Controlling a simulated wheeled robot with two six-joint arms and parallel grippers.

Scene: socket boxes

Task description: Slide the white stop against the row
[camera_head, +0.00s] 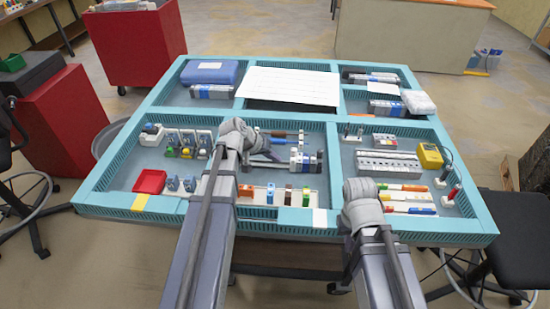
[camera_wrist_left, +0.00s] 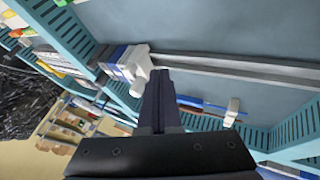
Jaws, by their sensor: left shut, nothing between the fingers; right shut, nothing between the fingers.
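The white stop (camera_wrist_left: 138,72) is at the near end of the row of blue, white and grey blocks (camera_wrist_left: 113,60) on a metal rail (camera_wrist_left: 235,70) in the left wrist view. It looks close against the row, but whether it touches cannot be told. In the head view the row (camera_head: 308,160) stands at the right end of the rail, in the middle compartment. My left gripper (camera_wrist_left: 160,78) is shut and empty, its tips beside the white stop. My right gripper (camera_head: 362,188) is over the front edge of the right compartment, apart from the row; its fingertips are mostly hidden.
A teal tray (camera_head: 125,207) with slotted walls surrounds the parts. Screwdrivers (camera_head: 277,134) lie behind the rail. Coloured blocks (camera_head: 270,194) line the front, and a red bin (camera_head: 150,181) sits at left. A yellow meter (camera_head: 430,156) stands at right.

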